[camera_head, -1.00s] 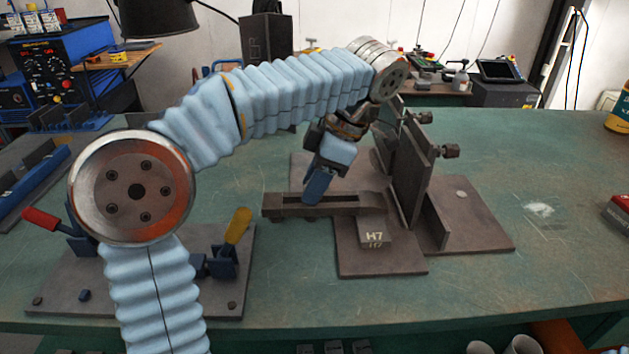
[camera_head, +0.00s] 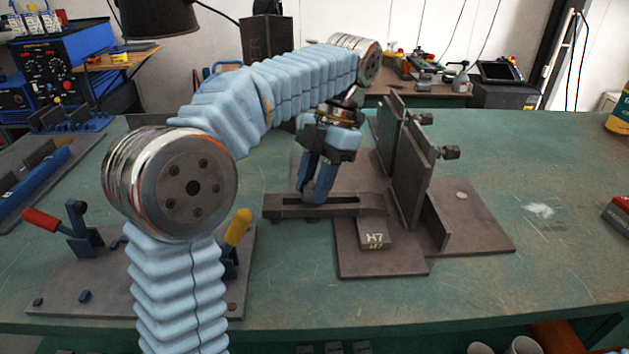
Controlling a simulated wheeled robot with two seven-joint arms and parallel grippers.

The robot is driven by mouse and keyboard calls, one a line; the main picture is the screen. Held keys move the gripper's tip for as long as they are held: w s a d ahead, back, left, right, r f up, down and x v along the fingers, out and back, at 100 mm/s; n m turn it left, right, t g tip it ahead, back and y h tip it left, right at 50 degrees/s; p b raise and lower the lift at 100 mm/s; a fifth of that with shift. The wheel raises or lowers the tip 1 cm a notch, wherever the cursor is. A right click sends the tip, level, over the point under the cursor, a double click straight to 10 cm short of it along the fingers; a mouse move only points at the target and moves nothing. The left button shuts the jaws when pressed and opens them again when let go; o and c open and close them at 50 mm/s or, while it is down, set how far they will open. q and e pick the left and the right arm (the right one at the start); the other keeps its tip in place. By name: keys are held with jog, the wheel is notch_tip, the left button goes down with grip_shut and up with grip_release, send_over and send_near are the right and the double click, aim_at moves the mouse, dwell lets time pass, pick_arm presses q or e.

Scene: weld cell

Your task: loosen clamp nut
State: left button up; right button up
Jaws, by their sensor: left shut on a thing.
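My left gripper (camera_head: 317,194) points down at the slotted dark clamp bar (camera_head: 277,207), with its blue fingertips at the slot. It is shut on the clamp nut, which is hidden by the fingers. The right end of the bar rests by a block marked H7 (camera_head: 374,236), on a brown fixture plate (camera_head: 385,264). My right gripper is not in view.
Upright dark plates (camera_head: 410,185) with knobs (camera_head: 449,152) stand just right of the gripper. A base plate with red-handled (camera_head: 40,219) and yellow-handled (camera_head: 238,226) toggle clamps lies at left. The green bench (camera_head: 560,255) is mostly clear at right.

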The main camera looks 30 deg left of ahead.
pick_arm(q)
jog(key=shift+n, duration=0.3)
jog(key=o, duration=1.1)
jog(key=shift+c, duration=0.2)
